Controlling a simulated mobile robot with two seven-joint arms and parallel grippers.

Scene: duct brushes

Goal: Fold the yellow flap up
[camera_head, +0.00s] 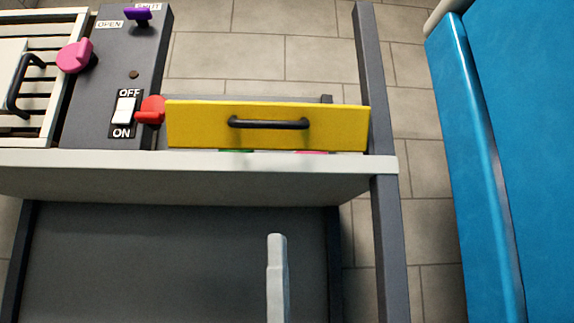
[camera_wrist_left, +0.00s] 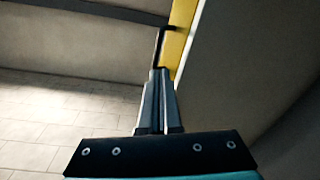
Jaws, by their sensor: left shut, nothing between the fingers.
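The yellow flap (camera_head: 268,125) is a long panel with a black bar handle (camera_head: 268,123) on its face. Its lower edge runs along a pale ledge, and bits of green and pink show under it. In the left wrist view, a strip of the flap (camera_wrist_left: 180,40) and its dark handle (camera_wrist_left: 160,42) lie just beyond my fingertips. My left gripper (camera_wrist_left: 158,72) is shut and empty, pointing toward the handle. Whether the fingertips touch it I cannot tell. I cannot make the left gripper out clearly in the head view. My right gripper is not in view.
Left of the flap is a dark panel with a red knob (camera_head: 150,110), a white switch (camera_head: 124,109), a pink knob (camera_head: 74,57) and a purple knob (camera_head: 138,14). A dark post (camera_head: 374,90) stands right of the flap. A blue body (camera_head: 520,120) is at far right, with tiled floor between.

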